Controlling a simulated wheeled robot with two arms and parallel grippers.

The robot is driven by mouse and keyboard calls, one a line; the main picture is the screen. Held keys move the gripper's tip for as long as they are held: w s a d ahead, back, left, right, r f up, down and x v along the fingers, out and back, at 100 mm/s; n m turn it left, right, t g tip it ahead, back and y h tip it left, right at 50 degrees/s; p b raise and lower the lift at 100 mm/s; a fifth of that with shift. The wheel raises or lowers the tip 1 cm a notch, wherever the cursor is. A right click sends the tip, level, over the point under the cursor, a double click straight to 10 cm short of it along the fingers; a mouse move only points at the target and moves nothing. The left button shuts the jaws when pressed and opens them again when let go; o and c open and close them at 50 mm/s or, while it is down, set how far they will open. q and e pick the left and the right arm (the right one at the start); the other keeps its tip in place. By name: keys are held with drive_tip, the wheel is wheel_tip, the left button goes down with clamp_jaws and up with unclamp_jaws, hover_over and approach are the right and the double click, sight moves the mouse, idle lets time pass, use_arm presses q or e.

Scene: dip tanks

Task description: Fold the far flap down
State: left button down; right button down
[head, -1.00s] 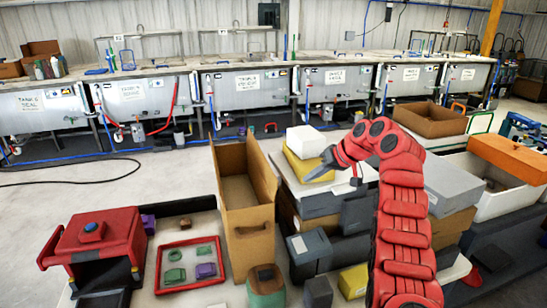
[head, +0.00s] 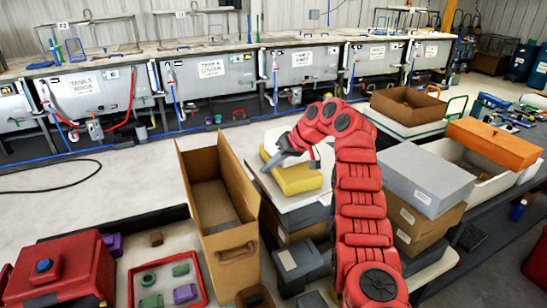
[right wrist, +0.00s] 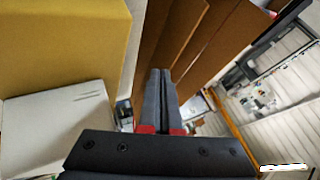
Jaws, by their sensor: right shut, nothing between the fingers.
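A tall open cardboard box (head: 232,262) stands left of my right arm in the head view, with a slot in its near side. Its far panel (head: 197,165) and right panel (head: 240,180) stand up, not folded over the opening. I cannot tell flap from wall at the far end. My right gripper (head: 277,158) is shut and empty, just right of the box over the yellow block (head: 297,180). In the right wrist view, its fingers (right wrist: 160,78) point toward brown cardboard panels (right wrist: 190,40); contact cannot be told. My left gripper is not in view.
Stacked grey and white boxes stand under and beside my right arm, including a grey box (head: 425,178). A red tray (head: 205,300) with small coloured pieces and a red bin (head: 60,270) lie left. Tanks (head: 210,75) line the back.

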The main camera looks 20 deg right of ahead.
drive_tip(key=p+x, duration=0.2)
drive_tip(key=x, duration=0.4)
drive_tip(key=shift+w+f, duration=0.1)
